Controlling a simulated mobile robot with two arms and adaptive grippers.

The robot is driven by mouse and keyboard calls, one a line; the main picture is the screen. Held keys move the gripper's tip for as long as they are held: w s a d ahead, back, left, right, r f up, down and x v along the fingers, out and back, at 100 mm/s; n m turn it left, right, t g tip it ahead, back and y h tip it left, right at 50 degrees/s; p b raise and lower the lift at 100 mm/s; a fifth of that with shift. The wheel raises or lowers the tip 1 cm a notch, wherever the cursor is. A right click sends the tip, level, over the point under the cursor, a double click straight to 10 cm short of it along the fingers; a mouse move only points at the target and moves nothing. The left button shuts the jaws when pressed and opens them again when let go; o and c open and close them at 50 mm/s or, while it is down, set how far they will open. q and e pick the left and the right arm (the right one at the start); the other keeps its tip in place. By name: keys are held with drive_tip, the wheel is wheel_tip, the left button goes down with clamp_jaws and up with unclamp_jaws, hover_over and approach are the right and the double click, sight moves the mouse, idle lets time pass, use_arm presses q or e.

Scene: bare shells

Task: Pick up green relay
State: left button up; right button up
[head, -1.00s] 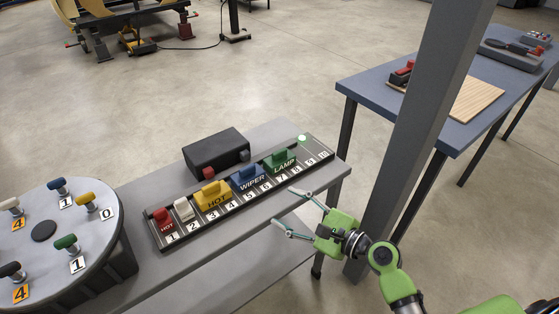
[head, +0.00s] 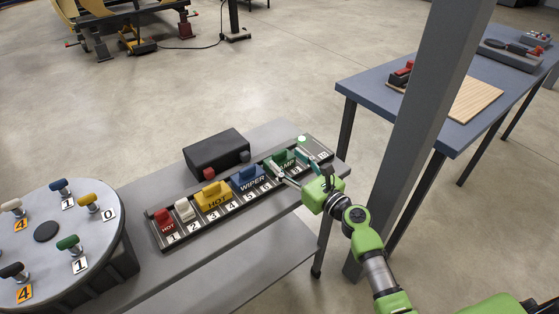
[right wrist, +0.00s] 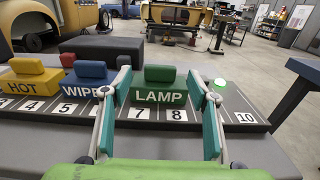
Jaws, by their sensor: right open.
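The green relay (head: 284,157), lettered LAMP, sits upright in the numbered strip (head: 188,238) on the grey bench, over slots 7 and 8. In the right wrist view the green relay (right wrist: 160,92) stands between my open fingers. My right gripper (head: 287,160) is open, one finger on each side of the relay, with slight gaps showing. It also fills the right wrist view (right wrist: 160,88). The fingers partly hide the relay in the head view. My left gripper is not in view.
The blue WIPER relay (head: 248,179) stands close left of my left-hand finger. Further left are the yellow HOT relay (head: 212,196), a white one (head: 184,210) and a red one (head: 163,217). A black box (head: 216,152) stands behind. A grey post (head: 425,130) rises at right.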

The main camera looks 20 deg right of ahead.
sight(281, 154)
drive_tip(key=x, duration=0.5)
drive_tip(key=shift+r, duration=0.1)
drive_tip(key=shift+s, duration=0.1)
drive_tip(key=c, duration=1.3)
drive_tip(key=shift+r, duration=0.1)
